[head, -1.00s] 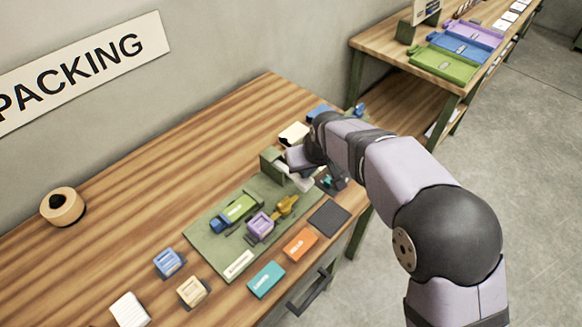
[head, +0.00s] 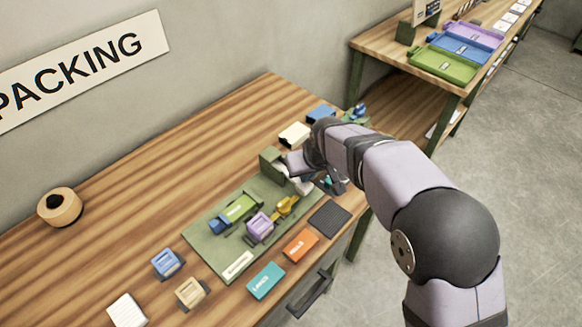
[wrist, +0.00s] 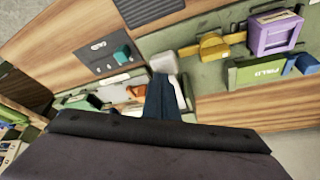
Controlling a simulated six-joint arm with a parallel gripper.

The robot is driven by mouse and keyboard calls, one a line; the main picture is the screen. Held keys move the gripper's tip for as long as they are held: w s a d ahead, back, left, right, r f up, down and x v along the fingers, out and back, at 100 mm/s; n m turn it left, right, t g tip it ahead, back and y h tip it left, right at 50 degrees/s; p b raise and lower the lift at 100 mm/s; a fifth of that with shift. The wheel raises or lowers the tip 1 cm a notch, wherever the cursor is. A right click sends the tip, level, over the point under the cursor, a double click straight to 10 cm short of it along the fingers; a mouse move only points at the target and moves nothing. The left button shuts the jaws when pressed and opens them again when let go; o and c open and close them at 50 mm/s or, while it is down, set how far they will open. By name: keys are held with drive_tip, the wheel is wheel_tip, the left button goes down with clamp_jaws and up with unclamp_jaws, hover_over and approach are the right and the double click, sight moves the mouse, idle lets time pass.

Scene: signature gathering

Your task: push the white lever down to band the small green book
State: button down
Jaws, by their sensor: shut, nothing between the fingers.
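The small green book (head: 237,208) lies on the green board (head: 205,238), between a blue block and a purple block; it also shows in the wrist view (wrist: 262,72). The white lever's end (head: 304,187) shows by the green post (head: 272,164), partly hidden by my arm. In the wrist view the lever's pale rounded end (wrist: 163,60) is right at the tips of my gripper (wrist: 166,82). My gripper is shut and holds nothing. Its fingers seem to touch the lever end, but I cannot be sure of contact.
The yellow piece (head: 287,206) and purple block (head: 259,225) sit on the board near the book. Orange (head: 300,245) and teal (head: 266,281) boxes and a dark pad (head: 330,218) lie along the front edge. A tape roll (head: 60,207) stands at the left; the table's left middle is clear.

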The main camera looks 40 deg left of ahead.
drive_tip(key=shift+f+b, duration=0.35)
drive_tip(key=shift+f, duration=0.3)
idle(0.4)
drive_tip(key=shift+r, duration=0.15)
wheel_tip(320, 180, up, 9)
drive_tip(key=p, duration=0.7)
idle(0.7)
drive_tip(key=w+d+m+h, duration=0.1)
drive_tip(key=w+d+m, duration=0.2)
drive_tip(key=d, duration=1.1)
drive_tip(key=w+d+m+h, duration=0.2)
drive_tip(key=w+d+m, duration=0.1)
drive_tip(key=d, duration=1)
drive_tip(key=s+d+f+m+g, duration=0.1)
drive_tip(key=s+d+m, duration=0.2)
drive_tip(key=s+d, duration=0.4)
drive_tip(key=s+d+f+m+g+h, duration=0.1)
drive_tip(key=s+d+m, duration=0.2)
drive_tip(key=s+d, duration=0.5)
drive_tip(key=d, duration=0.7)
drive_tip(key=shift+d+f, duration=0.15)
drive_tip(key=shift+d, duration=0.2)
